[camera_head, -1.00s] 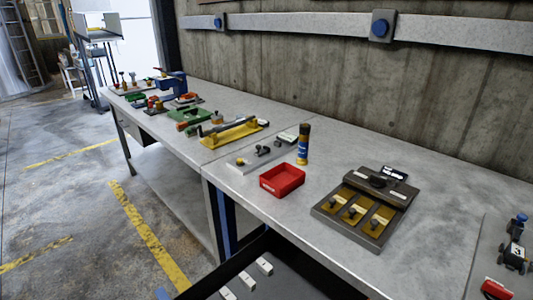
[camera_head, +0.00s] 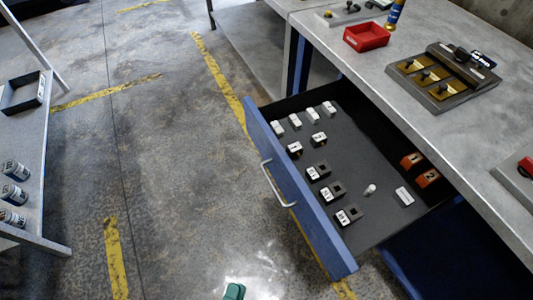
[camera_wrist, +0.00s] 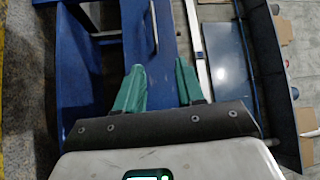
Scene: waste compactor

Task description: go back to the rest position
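My gripper (camera_wrist: 160,82) shows in the wrist view with its two green fingers spread apart and nothing between them. It is open and empty. Beyond the fingers is a blue surface with a metal handle (camera_wrist: 154,24). In the head view only a green tip of my gripper (camera_head: 234,291) shows at the bottom edge, over the floor in front of the drawer; the rest is out of frame.
A blue-fronted drawer (camera_head: 295,190) stands pulled out under the workbench (camera_head: 430,130), holding several small labelled blocks. A red tray (camera_head: 367,37) and a plate with brass pieces (camera_head: 443,77) lie on top. A side table (camera_head: 35,180) stands left; floor between is clear.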

